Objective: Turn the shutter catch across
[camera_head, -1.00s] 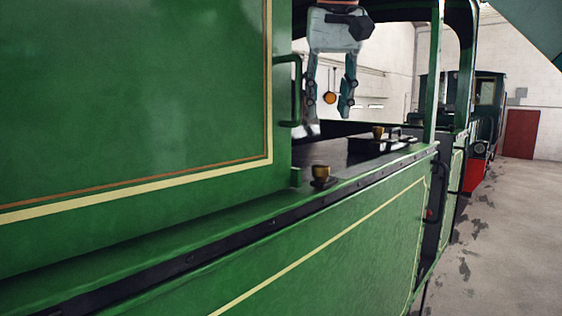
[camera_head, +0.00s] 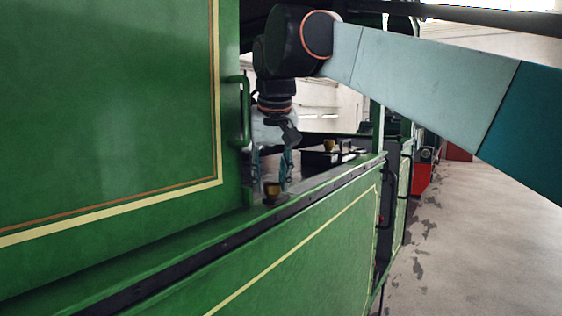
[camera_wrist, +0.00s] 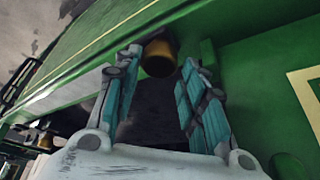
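A small brass-topped knob on a dark base (camera_head: 272,188) stands on the green ledge of the tram's side. It is the likeliest shutter catch, but the frames do not confirm this. In the wrist view the brass knob (camera_wrist: 159,58) shows between and just beyond my fingertips. My gripper (camera_head: 270,174) hangs fingers-down right over the knob, and its fingers (camera_wrist: 160,74) are spread with a clear gap. I cannot see either finger touching the knob. A second brass knob (camera_head: 330,145) sits farther along on a dark box.
A green upright handle (camera_head: 244,112) and a large green panel (camera_head: 105,95) stand close to the left of my gripper. A small green block (camera_wrist: 208,54) is beside the knob. The dark-edged ledge (camera_head: 185,252) runs along the side. Open floor (camera_head: 470,240) lies to the right.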

